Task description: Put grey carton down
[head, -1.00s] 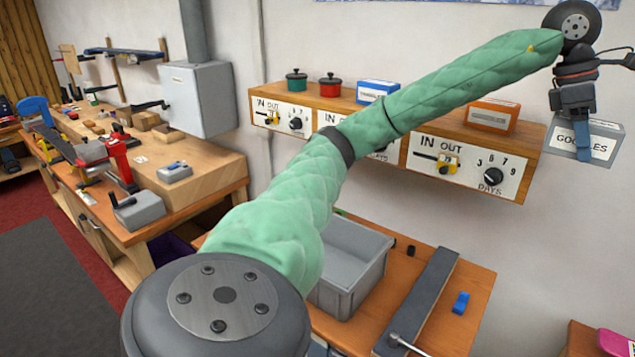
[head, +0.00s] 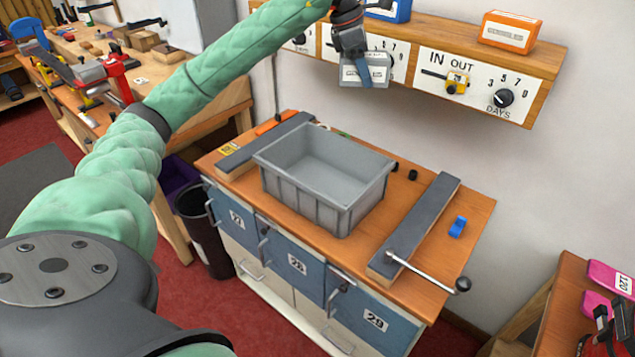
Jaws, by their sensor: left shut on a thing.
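The grey carton (head: 380,75) has a white label, which is too small to read now. It hangs in front of the wall shelf's dial panels, above the back of the bench. My left gripper (head: 363,70) is shut on the carton, and one finger crosses its near face. The carton touches nothing else that I can make out. Its far side is hidden.
A grey open bin (head: 345,222) stands on the wooden bench (head: 405,200) below the carton. A long dark bar (head: 422,225) with a lever and a small blue block (head: 458,227) lie to its right. An orange carton (head: 509,32) stands on the wall shelf (head: 553,60).

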